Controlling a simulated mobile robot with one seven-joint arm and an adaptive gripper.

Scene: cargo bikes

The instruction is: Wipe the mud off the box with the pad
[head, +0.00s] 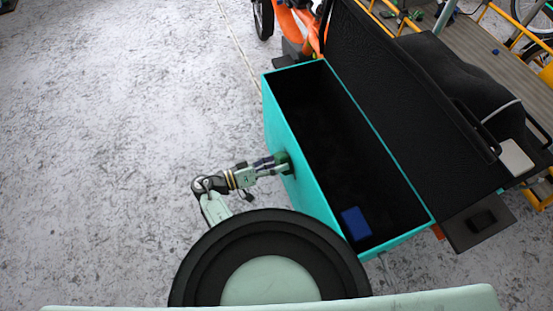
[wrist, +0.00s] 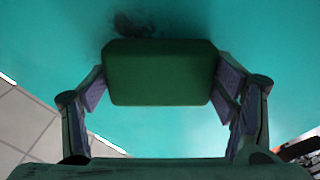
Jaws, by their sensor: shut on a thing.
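The box (head: 318,190) is a teal cargo-bike box with an open top and a dark inside. Its teal side wall fills most of the wrist view (wrist: 270,50). A dark smear of mud (wrist: 135,24) shows on that wall, just above the pad. The green pad (wrist: 160,72) is held between the two fingers of my gripper (wrist: 160,80), which is shut on it. In the head view my gripper (head: 283,162) is at the box's left side wall. The pad is at or very near the wall; I cannot tell whether it touches. Any mud behind the pad is hidden.
A blue block (head: 356,223) lies inside the box near its front end. The black lid (head: 395,80) stands open on the box's right side. An orange bike part (head: 297,25) is behind. The speckled floor (head: 100,130) to the left is clear.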

